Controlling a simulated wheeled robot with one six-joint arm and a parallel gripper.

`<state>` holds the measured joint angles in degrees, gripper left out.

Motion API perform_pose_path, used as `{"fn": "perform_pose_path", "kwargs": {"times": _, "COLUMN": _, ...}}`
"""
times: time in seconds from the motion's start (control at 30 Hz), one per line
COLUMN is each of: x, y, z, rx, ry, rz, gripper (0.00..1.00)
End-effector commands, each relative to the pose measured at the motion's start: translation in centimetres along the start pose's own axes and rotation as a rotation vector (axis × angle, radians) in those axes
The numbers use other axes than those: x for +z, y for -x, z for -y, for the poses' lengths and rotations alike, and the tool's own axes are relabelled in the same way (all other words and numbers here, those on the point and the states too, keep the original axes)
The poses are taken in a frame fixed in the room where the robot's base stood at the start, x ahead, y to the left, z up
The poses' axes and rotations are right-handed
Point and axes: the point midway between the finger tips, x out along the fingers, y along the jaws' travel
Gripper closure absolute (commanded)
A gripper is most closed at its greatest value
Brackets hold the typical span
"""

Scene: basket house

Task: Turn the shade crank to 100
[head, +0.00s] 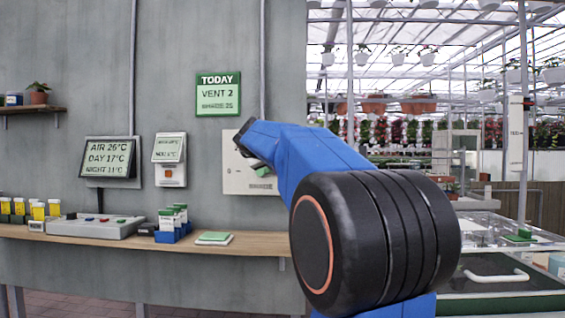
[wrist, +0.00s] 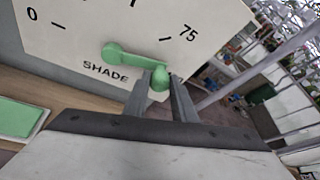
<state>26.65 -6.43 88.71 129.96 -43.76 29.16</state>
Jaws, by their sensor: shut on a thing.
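The shade panel (wrist: 75,40) is a pale board with dial marks, and 0 and 75 can be read in the wrist view. Its green crank runs from a round hub (wrist: 113,51) to a knob (wrist: 160,78) at the lower right, past the 75 mark, beside the word SHADE. My gripper (wrist: 161,84) is shut on the knob, one finger on each side. The 100 mark cannot be made out near the fingers. In the head view the panel (head: 236,181) is on the grey wall, partly hidden by my blue arm, with a bit of green crank (head: 263,171) showing.
A green TODAY sign (head: 218,93) reads VENT 2; its last line is blurred. A wooden shelf (head: 100,236) below holds a grey button box (head: 97,227), seed packets (head: 175,220) and a green pad (head: 214,237). A glass-topped bench (head: 500,228) stands right.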

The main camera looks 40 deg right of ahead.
Motion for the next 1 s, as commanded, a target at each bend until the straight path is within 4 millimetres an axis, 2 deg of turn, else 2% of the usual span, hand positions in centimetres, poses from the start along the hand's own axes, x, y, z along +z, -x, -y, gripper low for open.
{"fn": "perform_pose_path", "kwargs": {"times": 0.4, "x": -1.5, "y": -0.1, "z": -1.1, "rx": 0.085, "ry": -0.203, "rz": -0.009, "gripper": 1.0}}
{"fn": "perform_pose_path", "kwargs": {"times": 1.0, "x": -1.9, "y": -0.3, "z": -1.4, "rx": 0.103, "ry": -0.243, "rz": -0.013, "gripper": 1.0}}
